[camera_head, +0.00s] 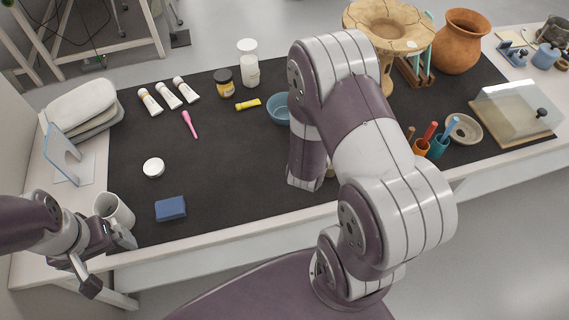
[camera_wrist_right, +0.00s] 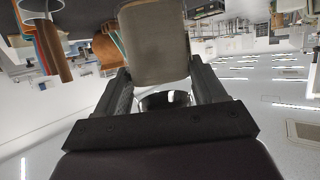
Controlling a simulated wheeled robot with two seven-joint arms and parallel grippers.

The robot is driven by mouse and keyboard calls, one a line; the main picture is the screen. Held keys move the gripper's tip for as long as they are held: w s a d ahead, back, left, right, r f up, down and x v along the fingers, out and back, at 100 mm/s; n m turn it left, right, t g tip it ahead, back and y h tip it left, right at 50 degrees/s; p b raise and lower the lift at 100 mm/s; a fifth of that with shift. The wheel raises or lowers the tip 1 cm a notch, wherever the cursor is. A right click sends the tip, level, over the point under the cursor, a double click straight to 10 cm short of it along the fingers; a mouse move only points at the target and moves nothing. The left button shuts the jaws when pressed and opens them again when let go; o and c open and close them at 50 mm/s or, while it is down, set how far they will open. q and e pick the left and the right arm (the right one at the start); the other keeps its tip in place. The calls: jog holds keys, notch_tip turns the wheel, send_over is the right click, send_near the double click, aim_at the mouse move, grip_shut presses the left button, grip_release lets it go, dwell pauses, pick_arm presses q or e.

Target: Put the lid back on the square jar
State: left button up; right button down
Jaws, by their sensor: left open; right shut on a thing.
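My right gripper (camera_wrist_right: 160,74) shows in the right wrist view, shut on a beige squarish thing (camera_wrist_right: 155,40) with rounded corners. I cannot tell whether this is the lid or the square jar. A dark round shape (camera_wrist_right: 165,98) shows between the fingers below it. In the head view my right arm hides the right gripper and most of what lies around it; a small pale bit (camera_head: 330,169) shows beside the arm. My left gripper (camera_head: 106,261) is open and empty at the table's front left, close to a white mug (camera_head: 118,212).
A blue block (camera_head: 171,208) and a small white round thing (camera_head: 153,167) lie on the dark mat (camera_head: 230,180). Tubes (camera_head: 168,94), a yellow-labelled jar (camera_head: 224,83) and a blue bowl (camera_head: 279,109) stand farther back. The mat's left middle is mostly clear.

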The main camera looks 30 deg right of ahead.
jog(key=shift+a, duration=0.1)
jog(key=w+a+f, duration=0.5)
jog(key=a+f, duration=0.2)
jog(key=a, duration=0.3)
jog(key=shift+a+b, duration=0.3)
jog(key=shift+s, duration=0.1)
jog(key=shift+f, duration=2.05)
jog(key=shift+b, duration=0.35)
jog(key=shift+c, duration=0.4)
grip_release()
jog(key=shift+f, duration=0.15)
